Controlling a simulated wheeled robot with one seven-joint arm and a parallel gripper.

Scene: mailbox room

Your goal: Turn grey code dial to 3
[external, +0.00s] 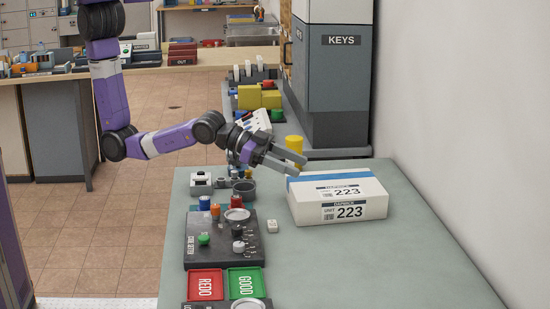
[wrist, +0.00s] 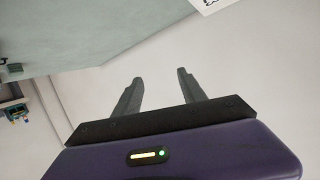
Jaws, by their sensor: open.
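On the table, a dark control panel (external: 203,253) carries several knobs. A light grey knob (external: 238,247) near its right edge, with small white marks beside it, looks like the code dial; its setting is too small to read. A black knob (external: 238,231) sits just behind it. My gripper (external: 301,164) is open and empty, high above the table near the white box, behind and right of the panel. The wrist view shows the two spread fingers (wrist: 160,77) with nothing between them; the dial is not visible there.
A white box marked 223 (external: 338,208) stands right of the panel. Red REDO (external: 206,285) and green GOOD (external: 245,282) trays lie in front of it. A grey KEYS cabinet (external: 340,75) stands behind. The table's right side (external: 420,265) is clear, beside the wall.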

